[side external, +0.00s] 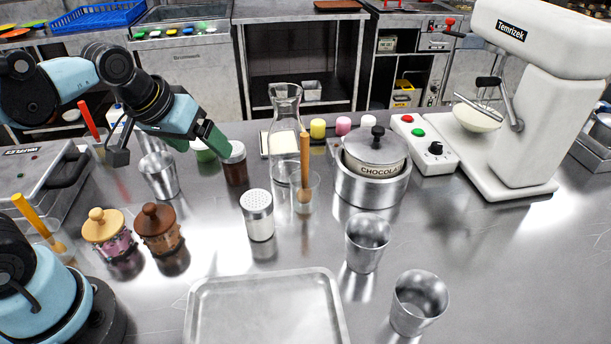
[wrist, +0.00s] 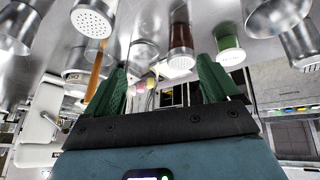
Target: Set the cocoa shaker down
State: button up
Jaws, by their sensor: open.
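The cocoa shaker (side external: 235,168), a clear jar of dark brown powder with a pale lid, stands upright on the steel counter. My gripper (side external: 212,140) has green fingers and is just up and left of it in the side view, partly in front of a green-filled jar (side external: 204,155). In the wrist view, which looks upside down, the cocoa shaker (wrist: 181,38) shows beyond the fingertips, nearer the right finger. My gripper (wrist: 163,80) is open there, with nothing seen held between its fingers. Whether a finger touches the shaker is unclear.
A white-filled shaker (side external: 257,216) stands in front, with a glass carafe (side external: 285,110) to the right. A steel cup (side external: 159,176) is on the left. A metal tray (side external: 265,281) lies at the front. The chocolate pot (side external: 373,165) stands further right.

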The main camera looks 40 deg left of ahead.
jog(key=s+m, duration=0.1)
jog(key=s+f+m+t, duration=0.1)
jog(key=m, duration=0.1)
jog(key=shift+d+f, duration=0.1)
jog(key=shift+d, duration=0.25)
